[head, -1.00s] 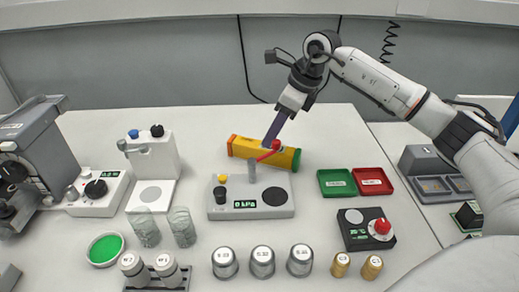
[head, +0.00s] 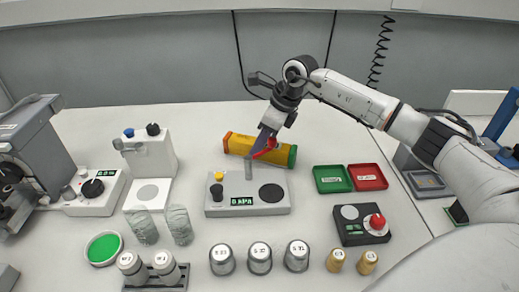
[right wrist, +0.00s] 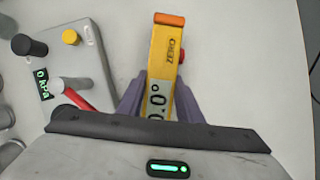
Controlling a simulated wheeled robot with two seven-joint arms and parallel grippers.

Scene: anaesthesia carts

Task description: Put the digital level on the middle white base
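The digital level (head: 240,145) is a yellow bar with an orange end and a green end. It lies on the table behind the grey 0 kPa device. In the right wrist view the level (right wrist: 163,72) shows its display and an orange end. My right gripper (right wrist: 160,90) has its purple fingers on either side of the bar, with narrow gaps seeming to remain. A white base (head: 136,197) with a round grey pad stands left of centre. My left gripper is out of view.
The 0 kPa device (head: 222,206) with its red lever (head: 264,148) stands close in front of the level. Green (head: 332,179) and red (head: 368,177) trays lie to the right. Glasses (head: 179,225) stand before the white base; several metal weights (head: 260,259) line the front.

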